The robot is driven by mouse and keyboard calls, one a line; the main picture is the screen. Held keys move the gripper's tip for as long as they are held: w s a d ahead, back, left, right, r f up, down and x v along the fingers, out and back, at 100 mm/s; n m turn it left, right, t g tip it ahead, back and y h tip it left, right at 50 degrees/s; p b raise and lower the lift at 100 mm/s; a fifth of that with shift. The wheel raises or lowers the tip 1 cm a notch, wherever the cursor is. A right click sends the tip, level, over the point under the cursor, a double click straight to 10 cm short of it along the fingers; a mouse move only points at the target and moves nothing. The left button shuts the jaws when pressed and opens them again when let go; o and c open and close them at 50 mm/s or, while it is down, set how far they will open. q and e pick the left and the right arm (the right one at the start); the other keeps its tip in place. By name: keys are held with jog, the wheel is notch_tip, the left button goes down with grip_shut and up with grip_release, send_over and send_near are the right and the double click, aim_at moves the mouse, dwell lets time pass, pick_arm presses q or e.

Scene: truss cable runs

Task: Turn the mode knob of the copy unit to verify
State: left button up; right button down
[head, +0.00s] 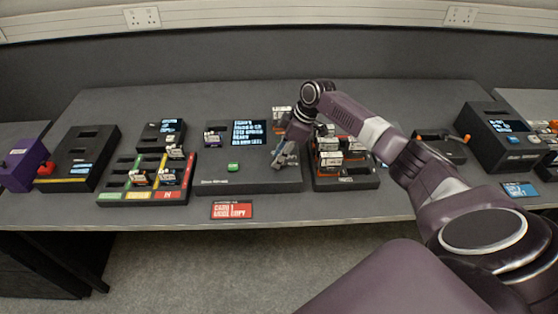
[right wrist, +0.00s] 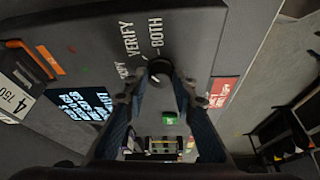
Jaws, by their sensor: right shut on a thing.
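The copy unit (head: 215,179) is a dark, low box in the middle of the table with a lit screen (head: 250,131) and a green button (head: 233,167). Its round black mode knob (right wrist: 159,67) shows in the right wrist view beside the white labels COPY, VERIFY and BOTH. My right gripper (right wrist: 160,80) is shut on the knob, one finger on each side. The knob's pointer setting is hard to make out. In the head view my right gripper (head: 283,155) is at the unit's right part and hides the knob. My left gripper is not in view.
A rack of cartridges (head: 344,181) stands close to the right of the copy unit. A tray with green, yellow and red strips (head: 118,194) stands to its left. A red card (head: 231,209) lies at the table's front edge. A cartridge (right wrist: 18,95) sits near the screen.

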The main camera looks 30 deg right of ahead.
jog(key=shift+n+y+b, duration=0.3)
jog(key=shift+n+b, duration=0.15)
jog(key=shift+n, duration=0.25)
jog(key=c, duration=1.6)
grip_release()
jog(key=v, duration=1.2)
jog(key=shift+w, duration=0.25)
jog(key=shift+r, duration=0.1)
